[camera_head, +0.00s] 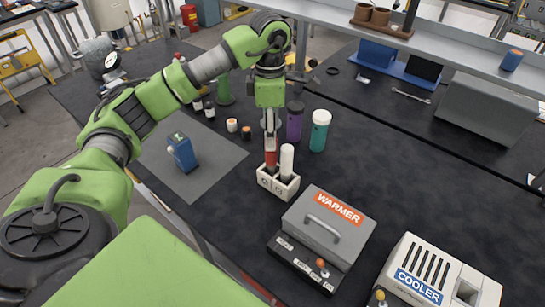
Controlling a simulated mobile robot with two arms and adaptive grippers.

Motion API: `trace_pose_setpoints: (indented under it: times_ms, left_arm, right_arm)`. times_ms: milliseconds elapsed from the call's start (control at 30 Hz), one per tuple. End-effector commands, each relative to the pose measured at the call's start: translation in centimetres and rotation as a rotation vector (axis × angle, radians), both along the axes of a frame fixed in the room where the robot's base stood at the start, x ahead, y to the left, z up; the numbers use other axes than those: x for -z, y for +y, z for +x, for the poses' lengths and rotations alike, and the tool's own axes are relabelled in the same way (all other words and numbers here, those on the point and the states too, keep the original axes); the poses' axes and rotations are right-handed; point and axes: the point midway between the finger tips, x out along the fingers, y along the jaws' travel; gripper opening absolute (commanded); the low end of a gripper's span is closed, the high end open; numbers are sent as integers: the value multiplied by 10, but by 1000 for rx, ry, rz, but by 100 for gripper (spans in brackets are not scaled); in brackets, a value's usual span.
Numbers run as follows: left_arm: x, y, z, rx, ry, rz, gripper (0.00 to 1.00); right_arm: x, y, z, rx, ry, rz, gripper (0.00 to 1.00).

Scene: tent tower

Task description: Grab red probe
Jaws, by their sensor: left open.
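The red probe (271,158) stands upright in the left slot of a small white holder (277,186) on the black table. A white probe (287,161) stands beside it in the right slot. My left gripper (270,128) points straight down over the red probe, open, with its fingers at the upper end of the probe. The fingers partly hide the probe's top, and I cannot tell whether they touch it. My right gripper is not in view.
A grey WARMER box (329,226) and a white COOLER (441,273) stand in front right of the holder. Purple (295,122) and teal (319,131) bottles stand close behind it. A blue device (182,152) sits on a grey mat at left. The table's middle right is clear.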

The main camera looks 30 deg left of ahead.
Motion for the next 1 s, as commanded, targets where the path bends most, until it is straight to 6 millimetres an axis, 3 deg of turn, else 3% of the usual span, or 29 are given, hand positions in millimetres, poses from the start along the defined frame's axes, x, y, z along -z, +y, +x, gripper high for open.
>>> trace_pose_setpoints:
  times_ms: [200, 467, 700, 1000]
  left_arm:
    - [35, 0, -1, -1, 2, 0, 42]
    - [53, -2, -3, 0, 4, 0, 42]
    - [88, -6, -5, 0, 3, -1, 42]
    - [98, -5, -4, 0, -1, 0, 42]
  right_arm:
    - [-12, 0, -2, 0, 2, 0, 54]
    - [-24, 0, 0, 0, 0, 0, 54]
    - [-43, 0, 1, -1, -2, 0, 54]
    - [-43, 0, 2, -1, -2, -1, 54]
